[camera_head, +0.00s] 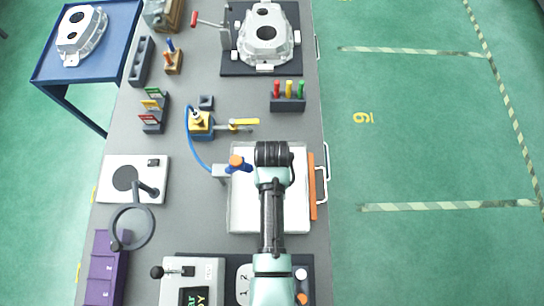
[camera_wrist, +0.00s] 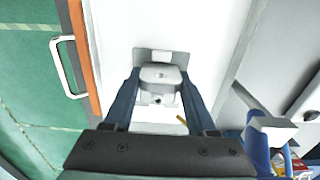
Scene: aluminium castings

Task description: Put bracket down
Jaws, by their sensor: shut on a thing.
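The bracket (camera_wrist: 160,78) is a small light-grey metal part with a flat plate and a raised rounded body. It shows in the wrist view between the two blue fingers of my gripper (camera_wrist: 160,92), which are shut on its sides. Below it is a white panel (camera_wrist: 208,38); I cannot tell whether the bracket touches it. In the head view my arm's wrist hides the bracket and the fingers over the white panel (camera_head: 239,210).
An orange strip (camera_head: 312,185) and a white handle (camera_head: 324,185) run along the bench's right edge. A blue-and-orange item (camera_head: 238,164) stands at the panel's upper left. A large casting (camera_head: 266,35) sits on a fixture beyond.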

